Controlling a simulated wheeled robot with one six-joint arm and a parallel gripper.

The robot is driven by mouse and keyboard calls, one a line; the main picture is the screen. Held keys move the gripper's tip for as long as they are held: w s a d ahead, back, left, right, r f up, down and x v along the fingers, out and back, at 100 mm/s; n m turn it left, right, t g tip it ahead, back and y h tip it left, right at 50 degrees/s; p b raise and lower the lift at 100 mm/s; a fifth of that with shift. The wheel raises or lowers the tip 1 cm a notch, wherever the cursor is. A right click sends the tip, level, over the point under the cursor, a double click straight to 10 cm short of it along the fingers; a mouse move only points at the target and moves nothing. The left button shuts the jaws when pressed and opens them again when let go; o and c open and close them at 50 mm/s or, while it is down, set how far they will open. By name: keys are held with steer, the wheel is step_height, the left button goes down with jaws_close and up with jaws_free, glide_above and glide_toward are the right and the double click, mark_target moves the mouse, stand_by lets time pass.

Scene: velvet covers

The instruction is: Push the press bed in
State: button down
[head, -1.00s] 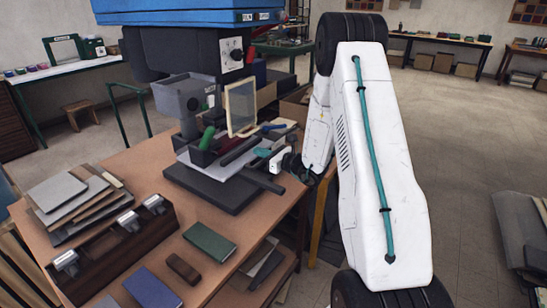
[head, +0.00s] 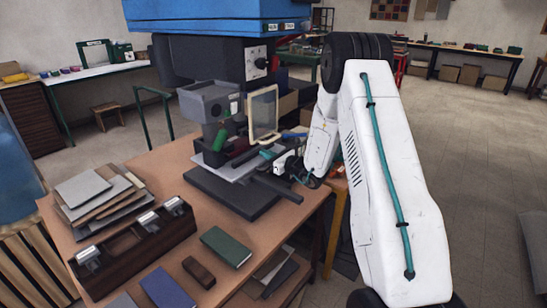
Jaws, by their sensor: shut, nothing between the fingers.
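The press (head: 207,103) stands on the wooden table, with a grey head above a flat bed. The light grey press bed (head: 212,167) shows as a plate over a dark base (head: 228,198), its left edge sticking out from under the press parts. A dark bar (head: 280,191) juts out at the bed's right front. My gripper (head: 275,168) is at the right side of the bed, low and close to it. It looks shut and empty. Its fingertips are small and dark against the press, so I cannot tell whether they touch the bed.
A framed clear panel (head: 263,114) stands upright by the press. Stacked boards (head: 97,190), a dark wooden rack (head: 135,245) with metal clips, a green book (head: 226,246) and a brown block (head: 198,271) lie at the table's front left. Open floor lies right of my arm.

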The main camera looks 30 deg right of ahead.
steer(key=shift+w+a+r, duration=0.1)
steer(key=shift+w+r, duration=0.15)
steer(key=shift+w, duration=0.05)
steer(key=shift+s, duration=0.1)
